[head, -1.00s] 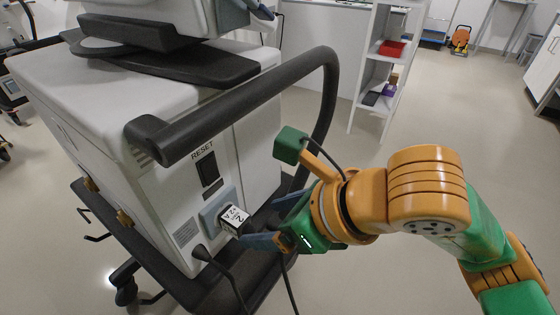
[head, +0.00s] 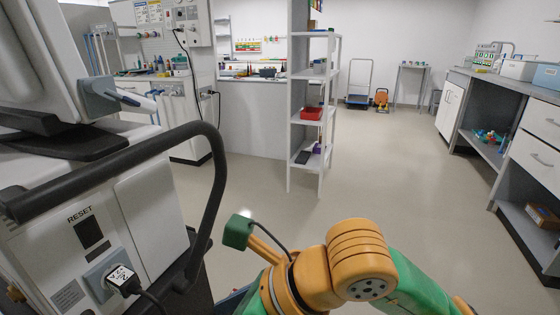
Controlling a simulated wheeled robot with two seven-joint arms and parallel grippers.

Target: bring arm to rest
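My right arm, orange and green, comes in from the lower right. Its wrist (head: 290,285) is at the bottom middle, right of the ventilator's black handle. The fingers of my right gripper are mostly below the picture edge, so I cannot tell if they are open or shut. A small green camera-like block (head: 238,231) sticks up from that wrist. The white ventilator (head: 150,205) stands at the left, with a RESET switch (head: 90,233). A plug labelled 2A (head: 122,281) sits in its socket, apart from my visible wrist. My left gripper is not in view.
The black handle (head: 216,185) curves close to my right wrist. A white shelf rack (head: 293,150) with a red bin (head: 313,114) stands ahead. A grey counter (head: 520,95) runs along the right. The floor between rack and counter is clear.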

